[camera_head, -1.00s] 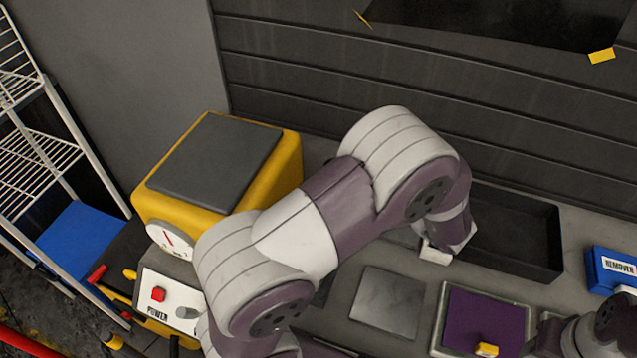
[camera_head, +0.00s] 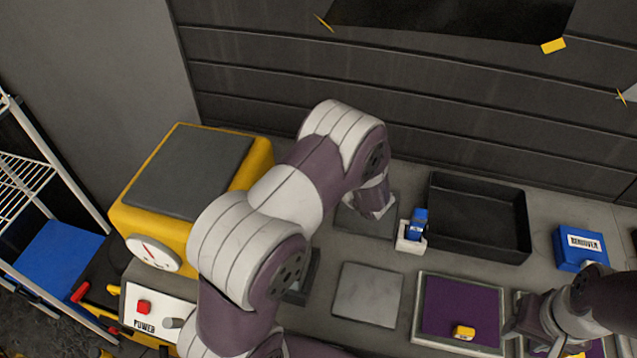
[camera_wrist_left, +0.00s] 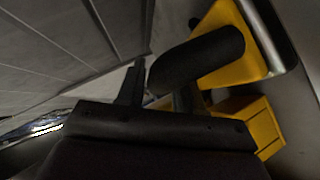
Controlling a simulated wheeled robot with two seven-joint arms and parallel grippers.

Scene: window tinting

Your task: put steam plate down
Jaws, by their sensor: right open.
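My left arm crosses the middle of the head view, its wrist over a dark flat plate (camera_head: 352,220); its gripper is hidden there. In the left wrist view my left gripper (camera_wrist_left: 160,92) has dark fingers beside a thick black curved handle (camera_wrist_left: 197,58). The handle meets a yellow body (camera_wrist_left: 222,22), which looks like the steam plate; its underside is hidden. I cannot tell whether the fingers are closed on the handle. My right gripper (camera_head: 525,322) is open, low at the right, beside a purple pad (camera_head: 460,308).
A yellow steam machine (camera_head: 128,215) with a grey top stands left. A bare grey plate (camera_head: 367,296), a white holder with a blue item (camera_head: 417,224), an empty black tray (camera_head: 480,215) and a blue REMOVER box (camera_head: 580,247) are on the bench. A yellow tool (camera_head: 463,332) lies on the pad.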

